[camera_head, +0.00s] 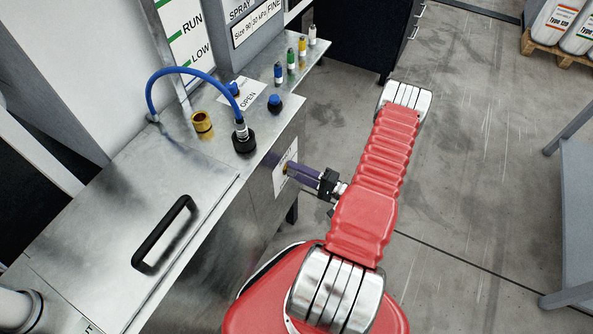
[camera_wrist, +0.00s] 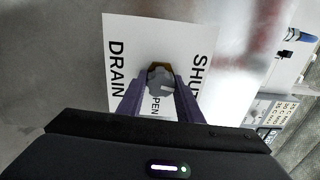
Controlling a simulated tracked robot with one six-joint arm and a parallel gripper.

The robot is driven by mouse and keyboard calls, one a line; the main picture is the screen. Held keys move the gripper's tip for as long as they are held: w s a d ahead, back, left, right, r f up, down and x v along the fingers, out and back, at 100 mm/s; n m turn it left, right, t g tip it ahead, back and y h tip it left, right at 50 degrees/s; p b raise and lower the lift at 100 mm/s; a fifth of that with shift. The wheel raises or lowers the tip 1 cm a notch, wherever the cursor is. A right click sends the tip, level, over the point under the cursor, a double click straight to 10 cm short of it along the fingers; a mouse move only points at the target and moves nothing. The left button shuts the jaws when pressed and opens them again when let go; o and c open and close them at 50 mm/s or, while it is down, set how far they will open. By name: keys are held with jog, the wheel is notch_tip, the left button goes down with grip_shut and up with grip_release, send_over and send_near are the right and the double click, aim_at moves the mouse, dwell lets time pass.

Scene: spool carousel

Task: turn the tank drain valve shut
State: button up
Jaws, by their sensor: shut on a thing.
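The tank drain valve is a grey lobed knob (camera_wrist: 160,80) with a brass part behind it, in front of a white label (camera_wrist: 125,35). The label reads DRAIN at left, SHUT at right and OPEN below the knob; SHUT and OPEN are partly hidden. My gripper (camera_wrist: 160,84) has its two purple fingers on either side of the knob and is shut on it. I cannot tell clearly which word the knob points to. In the head view my gripper (camera_head: 292,169) reaches the label (camera_head: 284,165) on the tank's front wall; the knob is mostly hidden there.
The metal tank top carries a lid with a black handle (camera_head: 163,234), a blue hose (camera_head: 180,70) on a black fitting, a brass fitting (camera_head: 202,122) and a blue knob (camera_head: 274,103). Several coloured nozzles stand at the back. Open floor (camera_head: 460,150) lies to the right.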

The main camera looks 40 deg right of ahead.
jog(key=shift+s+a+f+n, duration=0.1)
jog(key=shift+f+n, duration=0.05)
jog(key=shift+n, duration=1.05)
jog(key=o, duration=1)
jog(key=shift+o, duration=0.2)
jog(key=v, duration=1.3)
jog(key=shift+s+d, duration=0.25)
jog(key=shift+s, duration=0.05)
